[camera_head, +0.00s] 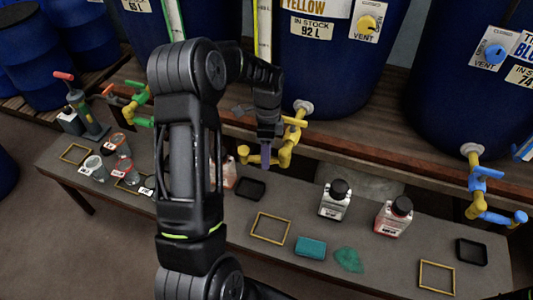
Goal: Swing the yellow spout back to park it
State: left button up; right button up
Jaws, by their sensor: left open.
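The yellow spout (246,155) belongs to the yellow tap (287,152) under the blue vat labelled yellow (335,70). It points left from the tap, over the back of the bench. My left arm reaches in across the middle of the view. My left gripper (265,152) is open and points down at the spout, overlapping it in the picture. Whether its fingers touch the spout or stand just in front of it, I cannot tell. Part of the spout is hidden behind the gripper. My right gripper is not in view.
The bench (200,215) carries a black tray (250,189), two bottles, yellow frames, a teal sponge (310,247) and a green cloth (348,260). Cups (95,168) stand at left. A green tap (140,103) is to the left, a blue tap (480,190) to the right.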

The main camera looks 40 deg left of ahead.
pick_arm(q)
jog(key=shift+r, duration=0.1)
notch_tip(320, 180, up, 7)
jog(key=w, duration=0.1)
jog(key=shift+w+a+r, duration=0.15)
jog(key=shift+a+r, duration=0.05)
jog(key=shift+a, duration=0.25)
jog(key=shift+c, duration=0.5)
